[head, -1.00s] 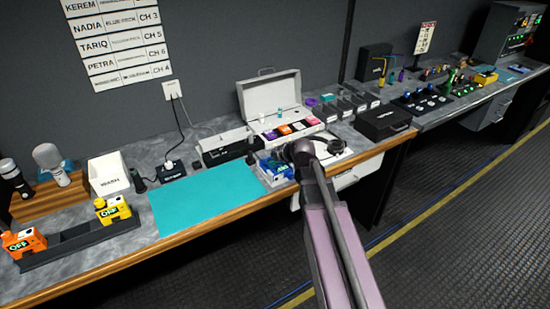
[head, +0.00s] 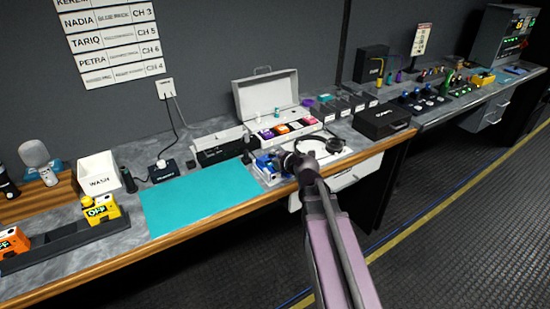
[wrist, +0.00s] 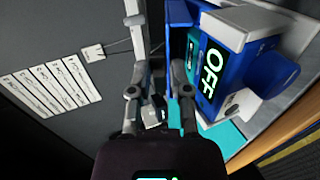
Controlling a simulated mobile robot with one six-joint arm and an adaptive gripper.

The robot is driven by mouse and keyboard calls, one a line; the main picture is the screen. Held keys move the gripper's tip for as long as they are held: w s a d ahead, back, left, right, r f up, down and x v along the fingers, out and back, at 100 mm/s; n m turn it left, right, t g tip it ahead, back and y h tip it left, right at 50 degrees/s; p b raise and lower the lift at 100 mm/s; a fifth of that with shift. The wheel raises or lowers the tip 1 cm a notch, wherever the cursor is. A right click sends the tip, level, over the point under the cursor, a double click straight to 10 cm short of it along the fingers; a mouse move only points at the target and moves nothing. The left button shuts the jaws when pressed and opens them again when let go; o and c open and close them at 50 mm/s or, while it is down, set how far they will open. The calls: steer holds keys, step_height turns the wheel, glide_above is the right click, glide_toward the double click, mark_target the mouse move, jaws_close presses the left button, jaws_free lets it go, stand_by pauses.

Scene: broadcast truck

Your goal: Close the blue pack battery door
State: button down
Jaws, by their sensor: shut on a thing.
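The blue pack (head: 266,171) sits at the bench's front, right of the teal mat. In the wrist view the blue pack (wrist: 228,58) fills the upper right, with a lit OFF label. A blue panel (wrist: 178,20), seemingly its battery door, stands out beside it, with a teal piece showing between. My gripper (head: 289,166) is at the pack's right side in the head view. In the wrist view my gripper (wrist: 160,85) has its fingers apart, one over the blue panel. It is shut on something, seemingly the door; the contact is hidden.
The teal mat (head: 200,196) lies clear to the left. A yellow pack (head: 100,209) and an orange pack (head: 12,243) stand in a dark rack. Headphones (head: 322,151), an open white case (head: 266,97) and a black case (head: 382,120) are close to my arm.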

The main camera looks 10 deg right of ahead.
steer(key=c, duration=0.6)
jaws_free()
steer(key=shift+w+r+p, duration=0.1)
steer(key=shift+r+p, duration=0.1)
steer(key=shift+p, duration=0.3)
